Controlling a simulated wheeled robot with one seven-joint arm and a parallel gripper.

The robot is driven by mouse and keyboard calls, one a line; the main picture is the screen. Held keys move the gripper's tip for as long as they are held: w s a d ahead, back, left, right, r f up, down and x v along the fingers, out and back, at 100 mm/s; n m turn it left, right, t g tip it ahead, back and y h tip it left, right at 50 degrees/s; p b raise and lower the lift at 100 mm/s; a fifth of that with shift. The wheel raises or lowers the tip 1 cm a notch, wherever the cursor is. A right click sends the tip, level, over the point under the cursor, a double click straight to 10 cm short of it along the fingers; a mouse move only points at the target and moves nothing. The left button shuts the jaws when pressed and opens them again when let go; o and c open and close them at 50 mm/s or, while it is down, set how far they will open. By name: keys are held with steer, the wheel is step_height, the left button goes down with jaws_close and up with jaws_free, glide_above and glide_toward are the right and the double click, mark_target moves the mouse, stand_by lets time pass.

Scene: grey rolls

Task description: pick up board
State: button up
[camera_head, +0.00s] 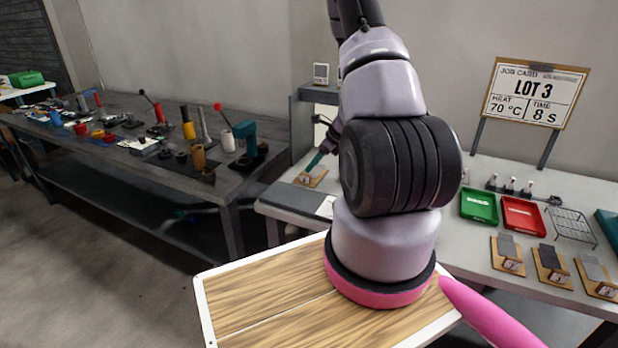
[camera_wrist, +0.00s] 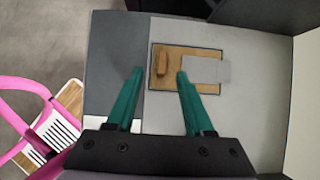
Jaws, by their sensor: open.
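A small wooden board (camera_wrist: 211,88) with a dark edge lies on the grey work surface in the wrist view. It bears an upright-looking brown wooden block (camera_wrist: 162,62) at its left and a flat grey plate (camera_wrist: 205,69) at its right. In the head view the board (camera_head: 318,183) is partly hidden by my gripper. My gripper (camera_wrist: 160,73) is open and empty, with teal fingers. In the wrist view the left fingertip appears left of the board and the right one overlaps it, beside the plate. I cannot tell the height of the fingers above it.
Similar boards with grey plates (camera_head: 508,255) stand on the right bench, near a green tray (camera_head: 479,206), a red tray (camera_head: 523,217) and a wire rack (camera_head: 571,227). A job card (camera_head: 536,93) stands behind. The left bench (camera_head: 140,105) is crowded with tools.

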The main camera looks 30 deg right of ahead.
mark_target(305, 174)
steer(key=x, duration=0.7)
steer(key=shift+w+d, duration=0.1)
steer(key=shift+d, duration=0.05)
jaws_close()
